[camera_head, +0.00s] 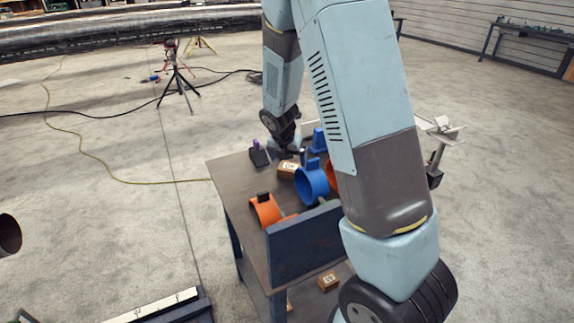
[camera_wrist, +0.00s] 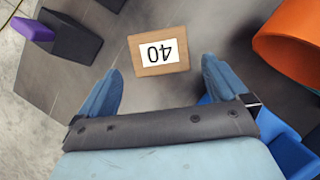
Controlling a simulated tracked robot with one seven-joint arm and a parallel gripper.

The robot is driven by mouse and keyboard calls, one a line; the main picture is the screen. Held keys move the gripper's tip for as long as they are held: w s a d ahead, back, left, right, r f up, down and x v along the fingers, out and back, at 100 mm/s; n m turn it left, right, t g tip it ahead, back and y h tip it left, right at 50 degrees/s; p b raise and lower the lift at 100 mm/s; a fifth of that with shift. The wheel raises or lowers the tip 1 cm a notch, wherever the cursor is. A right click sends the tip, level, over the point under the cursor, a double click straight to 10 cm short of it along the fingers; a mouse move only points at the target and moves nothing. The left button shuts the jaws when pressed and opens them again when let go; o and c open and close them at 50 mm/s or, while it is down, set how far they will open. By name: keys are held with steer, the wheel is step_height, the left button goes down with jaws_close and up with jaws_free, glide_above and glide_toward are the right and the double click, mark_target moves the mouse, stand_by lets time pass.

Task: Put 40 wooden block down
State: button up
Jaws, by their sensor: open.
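The wooden block labelled 40 (camera_wrist: 158,50) lies on the grey tabletop, its number upside down in the wrist view. In the head view a wooden block (camera_head: 288,168) lies on the table beside my gripper (camera_head: 287,148). In the wrist view my gripper (camera_wrist: 162,72) is open, with its blue fingers spread. The block lies just beyond the fingertips, roughly centred between them, with a gap on both sides. Nothing is held. Whether the fingertips are level with the block or above it, I cannot tell.
On the table (camera_head: 235,175) stand a blue ring clamp (camera_head: 311,181), an orange one (camera_head: 267,209) and a dark block with a purple part (camera_head: 259,155). An orange ring (camera_wrist: 290,40) is close on the right in the wrist view. Another wooden block (camera_head: 328,282) sits lower down.

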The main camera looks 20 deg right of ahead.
steer(key=s+d+r+m+y, duration=0.1)
steer(key=s+r+m, duration=0.7)
steer(key=r, duration=0.3)
steer(key=s+d+r+m, duration=0.2)
steer(key=s+r+m, duration=0.6)
steer(key=r, duration=0.2)
steer(key=s+a+r+m+t, duration=0.1)
steer(key=s+r+m, duration=0.2)
steer(key=s+m, duration=0.3)
steer(key=s+r+m+t+y, duration=0.1)
steer(key=s+r+m, duration=0.2)
steer(key=s+m, duration=0.4)
steer(key=s, duration=0.3)
steer(key=shift+a+r, duration=0.35)
steer(key=shift+a, duration=0.05)
